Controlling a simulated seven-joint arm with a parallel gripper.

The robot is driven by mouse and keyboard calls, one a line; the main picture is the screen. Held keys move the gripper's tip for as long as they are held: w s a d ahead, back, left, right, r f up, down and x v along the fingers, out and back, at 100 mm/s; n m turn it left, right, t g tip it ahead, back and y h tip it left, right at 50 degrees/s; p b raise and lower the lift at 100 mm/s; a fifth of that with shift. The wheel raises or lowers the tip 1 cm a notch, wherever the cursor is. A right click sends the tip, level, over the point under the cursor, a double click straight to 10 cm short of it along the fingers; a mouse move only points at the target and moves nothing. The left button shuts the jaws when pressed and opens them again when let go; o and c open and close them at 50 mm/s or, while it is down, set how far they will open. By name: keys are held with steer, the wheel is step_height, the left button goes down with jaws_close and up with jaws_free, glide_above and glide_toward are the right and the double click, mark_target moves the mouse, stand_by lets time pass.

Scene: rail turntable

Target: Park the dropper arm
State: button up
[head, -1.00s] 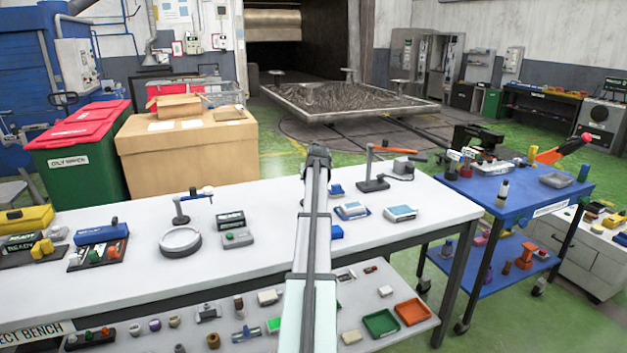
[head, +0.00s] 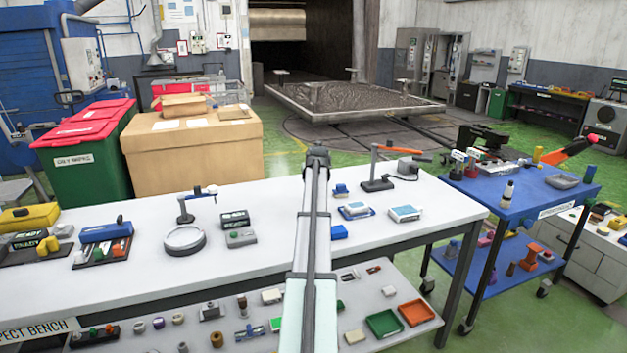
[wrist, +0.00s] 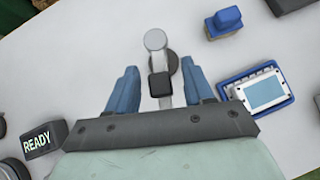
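My gripper (wrist: 162,92) is open in the wrist view, with one blue finger on each side of a small grey arm-like fixture (wrist: 165,100). The fixture has a black block on it, a pale round disc at its far end and a darker disc beneath. I cannot tell whether the fingers touch it. In the head view my own arm hides this spot and the gripper. To the left, a small stand with a short horizontal arm (head: 200,192) rises behind a round grey dish (head: 184,240). Which of these is the dropper arm is not clear.
A READY sign block (wrist: 38,142) lies left of the gripper; a blue tray with a pale card (wrist: 265,92) and a blue block (wrist: 223,22) lie right. A blue cart (head: 520,200) stands beyond.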

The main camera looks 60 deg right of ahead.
steer(key=v, duration=1.3)
steer(key=shift+s+a+r, duration=0.15)
steer(key=shift+a+r, duration=0.1)
